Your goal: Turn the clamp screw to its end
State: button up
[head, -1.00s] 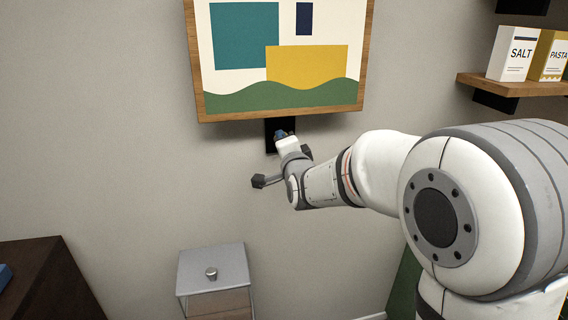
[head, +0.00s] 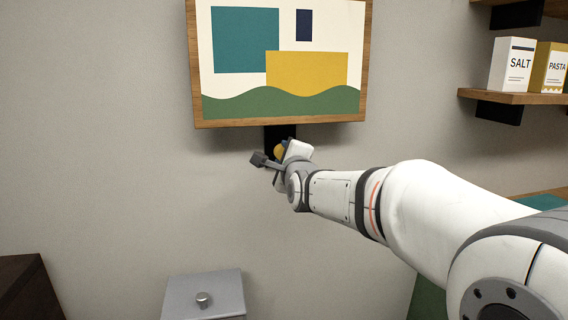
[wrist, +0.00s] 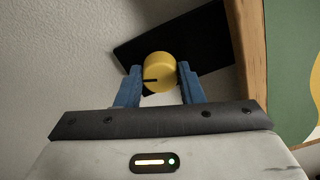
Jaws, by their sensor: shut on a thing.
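The clamp screw has a round yellow knob (wrist: 160,73) with a dark line on its face, seen in the wrist view. It sits in front of a black plate (wrist: 205,45) below the picture's frame. My gripper (wrist: 159,84) has its two blue fingers on either side of the knob, shut on it. In the head view the knob (head: 280,150) shows as a small yellow patch at my gripper (head: 284,147), under the framed picture (head: 275,125). The black plate (head: 272,133) is partly hidden behind my gripper there.
A wooden shelf (head: 520,97) with salt and pasta boxes is at the right. A dark brown piece of furniture (head: 25,290) is at the lower left. The wall left of the picture is bare.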

dwell(0.4)
jog(key=o, duration=1)
jog(key=v, duration=0.7)
jog(key=shift+s+d, duration=0.15)
jog(key=shift+s, duration=0.2)
jog(key=shift+p, duration=0.3)
